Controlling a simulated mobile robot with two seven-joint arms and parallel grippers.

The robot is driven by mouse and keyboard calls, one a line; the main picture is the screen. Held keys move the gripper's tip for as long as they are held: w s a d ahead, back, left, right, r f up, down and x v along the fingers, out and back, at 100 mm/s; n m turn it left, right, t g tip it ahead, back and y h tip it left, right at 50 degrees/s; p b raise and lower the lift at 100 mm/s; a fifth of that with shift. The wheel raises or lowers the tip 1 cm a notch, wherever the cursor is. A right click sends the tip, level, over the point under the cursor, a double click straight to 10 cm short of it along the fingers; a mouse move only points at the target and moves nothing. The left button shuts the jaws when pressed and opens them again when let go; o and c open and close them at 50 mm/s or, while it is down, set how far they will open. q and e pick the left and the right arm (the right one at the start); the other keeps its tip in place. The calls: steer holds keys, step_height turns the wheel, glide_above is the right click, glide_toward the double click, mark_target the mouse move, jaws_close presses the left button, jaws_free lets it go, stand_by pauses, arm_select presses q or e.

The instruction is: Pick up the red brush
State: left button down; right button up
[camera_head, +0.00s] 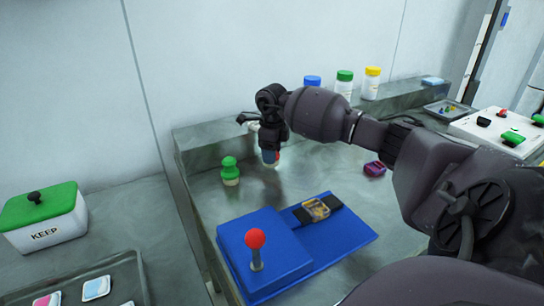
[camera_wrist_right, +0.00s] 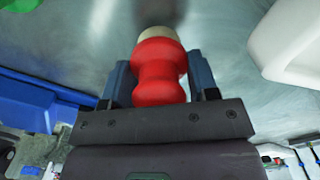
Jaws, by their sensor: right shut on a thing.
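The red brush (camera_wrist_right: 158,72) is between the two blue-padded fingers of my right gripper (camera_wrist_right: 160,85) in the right wrist view. It has a rounded red handle and a pale end. The fingers are shut on the handle. I cannot tell whether the brush's pale end touches the counter. My left gripper is not in view.
A green brush (camera_head: 230,171) stands left of my right gripper. A blue base (camera_head: 262,250) with a red-knobbed stick is in front. Bottles with blue, green and yellow caps (camera_head: 344,84) stand behind. A white KEEP box (camera_head: 45,222) is at left, a button panel (camera_head: 500,130) at right.

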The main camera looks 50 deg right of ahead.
step_height(320, 180, up, 18)
steer(key=p, duration=0.1)
steer(key=shift+r, duration=0.2)
